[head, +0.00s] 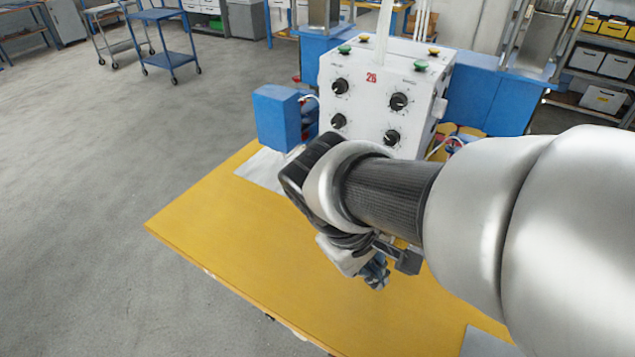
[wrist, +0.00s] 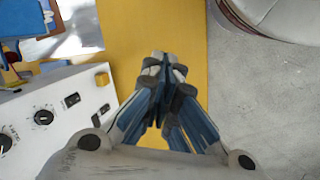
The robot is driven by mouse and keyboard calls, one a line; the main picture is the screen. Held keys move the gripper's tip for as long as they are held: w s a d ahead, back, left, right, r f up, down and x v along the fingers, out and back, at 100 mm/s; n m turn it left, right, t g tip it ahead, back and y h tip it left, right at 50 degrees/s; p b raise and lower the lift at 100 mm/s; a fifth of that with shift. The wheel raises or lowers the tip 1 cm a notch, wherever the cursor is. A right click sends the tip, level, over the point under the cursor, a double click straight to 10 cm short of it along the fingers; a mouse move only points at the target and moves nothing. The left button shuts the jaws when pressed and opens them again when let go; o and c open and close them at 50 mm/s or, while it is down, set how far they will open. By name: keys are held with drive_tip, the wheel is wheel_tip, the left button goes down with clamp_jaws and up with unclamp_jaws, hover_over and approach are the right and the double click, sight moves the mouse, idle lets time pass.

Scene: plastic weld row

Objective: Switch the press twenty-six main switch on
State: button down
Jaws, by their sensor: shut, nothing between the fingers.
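The white control box marked 26 (head: 372,78) stands at the back of the yellow table. Its front carries several black knobs, and green and yellow buttons sit on its top. In the wrist view part of a white panel (wrist: 40,92) shows at the left, with dark dials, a small black rocker switch (wrist: 72,100) and a yellow button (wrist: 102,79). I cannot tell which control is the main switch or how it is set. My gripper (head: 376,274) is shut and empty, in front of the box above the table. Its closed fingertips (wrist: 165,62) are apart from the panel.
The yellow table (head: 230,225) has a wide bare area at the left and front. A blue block-shaped unit (head: 279,116) stands left of the box. Shelves with bins (head: 605,62) stand at the right.

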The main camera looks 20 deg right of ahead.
drive_tip(key=w+d+f+n+h+p, duration=0.35)
drive_tip(key=w+n+h, duration=0.2)
drive_tip(key=w, duration=0.25)
drive_tip(key=w+d+f+n+h+p, duration=0.2)
drive_tip(key=w+f+n+h, duration=0.3)
drive_tip(key=w, duration=0.3)
drive_tip(key=w+a+f+n+t+y+p, duration=0.1)
drive_tip(key=w+a+f+n+t, duration=0.2)
drive_tip(key=f+n+t, duration=0.2)
drive_tip(key=w+a+f+n+t+p, duration=0.1)
drive_tip(key=w+a+f+n+t, duration=0.2)
drive_tip(key=f, duration=0.7)
drive_tip(key=n+t, duration=0.2)
drive_tip(key=n, duration=0.2)
drive_tip(key=shift+a+f+y, duration=0.15)
drive_tip(key=shift+a+y, duration=0.1)
drive_tip(key=shift+y, duration=0.1)
drive_tip(key=shift+d, duration=0.1)
drive_tip(key=b+x, duration=0.2)
drive_tip(key=x, duration=1.2)
